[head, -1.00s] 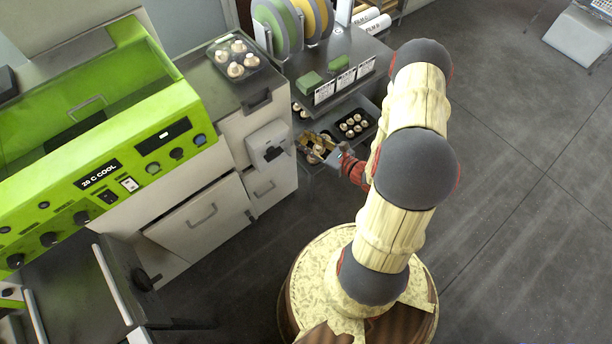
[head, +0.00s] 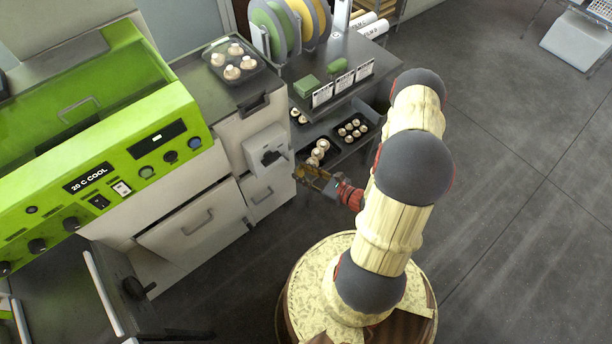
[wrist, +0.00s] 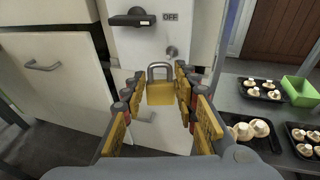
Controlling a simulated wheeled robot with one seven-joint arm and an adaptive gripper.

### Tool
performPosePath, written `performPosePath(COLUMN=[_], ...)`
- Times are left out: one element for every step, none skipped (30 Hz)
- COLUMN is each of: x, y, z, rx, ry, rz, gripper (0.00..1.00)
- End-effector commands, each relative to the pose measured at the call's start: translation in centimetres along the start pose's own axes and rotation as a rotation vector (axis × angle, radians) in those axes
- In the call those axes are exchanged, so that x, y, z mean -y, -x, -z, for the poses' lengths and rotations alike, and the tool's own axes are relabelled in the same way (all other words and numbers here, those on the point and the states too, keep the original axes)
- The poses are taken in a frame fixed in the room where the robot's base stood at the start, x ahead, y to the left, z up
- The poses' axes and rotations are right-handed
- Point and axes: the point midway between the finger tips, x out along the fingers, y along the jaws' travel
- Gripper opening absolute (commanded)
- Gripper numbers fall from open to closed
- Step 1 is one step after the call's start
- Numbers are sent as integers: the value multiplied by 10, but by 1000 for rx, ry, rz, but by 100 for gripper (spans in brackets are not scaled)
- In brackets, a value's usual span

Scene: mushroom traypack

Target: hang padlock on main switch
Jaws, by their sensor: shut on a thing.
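My gripper (wrist: 161,95) is shut on a brass padlock (wrist: 160,93) with a grey steel shackle. In the wrist view the padlock is upright between the yellow-padded fingers, shackle up. The main switch (wrist: 140,19) is a black handle on a light grey box, marked OFF, with a round metal hasp or eye (wrist: 171,51) below it. The padlock appears below the handle and eye in that view, apart from them. In the head view the switch box (head: 267,149) is on the cabinet side, and my gripper (head: 308,176) is just right of and below it. The padlock is too small to tell there.
A green machine (head: 120,165) with a control panel stands at left. A tray of mushrooms (head: 232,72) lies on the cabinet top. Shelves with trays of mushrooms (head: 352,130) and green boxes stand right of the switch. The floor at right is open.

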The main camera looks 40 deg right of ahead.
Motion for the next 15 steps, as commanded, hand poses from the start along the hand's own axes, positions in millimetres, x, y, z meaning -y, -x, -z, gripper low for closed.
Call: performPosePath(x=[0, 1, 1, 2, 2, 3, 3, 3, 4, 5, 5, 6, 6, 6, 7], y=[-3, -5, -7, -8, -10, -12, -14, -15, -17, -19, -20, -22, -24, -26, -28], z=[0, 0, 0, 0, -1, -1, -1, -2, -2, -2, -2, -2, -2, -3, -3], rx=[0, 0, 0, 0, 0, 0, 0, 1, 1, 1, 1, 1, 0, 0, 0], ry=[1, 1, 1, 1, 1, 0, 0, 0, 0, 0, 1, 1, 1, 1, 1], rz=[-2, -2, -1, -1, -1, -2, -2, -2, -1, -1, -1, -1, -2, -2, -2], gripper=[3, 3, 3, 3, 3, 3, 3, 3, 3, 3, 3, 3, 3, 3, 3])
